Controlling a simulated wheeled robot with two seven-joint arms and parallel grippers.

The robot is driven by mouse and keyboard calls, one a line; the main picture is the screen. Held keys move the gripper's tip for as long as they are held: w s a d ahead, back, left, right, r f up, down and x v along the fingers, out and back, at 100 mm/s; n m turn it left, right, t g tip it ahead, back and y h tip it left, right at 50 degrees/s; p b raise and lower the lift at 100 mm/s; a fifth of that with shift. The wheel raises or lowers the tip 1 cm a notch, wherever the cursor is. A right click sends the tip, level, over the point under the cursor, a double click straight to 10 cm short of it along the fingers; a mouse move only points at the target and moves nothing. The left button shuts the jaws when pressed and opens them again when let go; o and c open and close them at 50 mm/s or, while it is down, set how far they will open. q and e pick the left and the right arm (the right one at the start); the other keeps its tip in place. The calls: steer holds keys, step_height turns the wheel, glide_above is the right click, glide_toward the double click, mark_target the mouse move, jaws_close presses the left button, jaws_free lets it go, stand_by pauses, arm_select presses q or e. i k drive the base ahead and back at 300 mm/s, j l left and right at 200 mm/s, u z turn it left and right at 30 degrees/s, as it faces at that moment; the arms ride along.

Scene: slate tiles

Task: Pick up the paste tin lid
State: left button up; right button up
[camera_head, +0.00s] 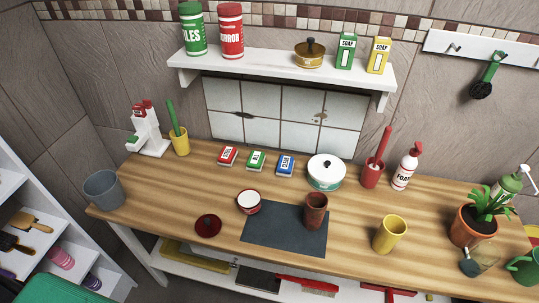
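A round dark red lid (208,226) with a small knob on top lies on the wooden counter at the lower left of the middle; it looks like the paste tin lid. A small red tin (249,203) with a pale round top stands just to its upper right, apart from it, at the upper left corner of the dark mat. I cannot read any label on the tin. Neither of my grippers shows in the head view.
A dark mat (284,236) lies right of the lid, with a brown cup (316,209) on its right side. A grey bucket (103,190) stands at the left end and a yellow cup (389,235) to the right. The counter between bucket and lid is clear.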

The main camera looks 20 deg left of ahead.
mark_target(208, 226)
steer(key=k+u, duration=0.1)
steer(key=u, duration=0.95)
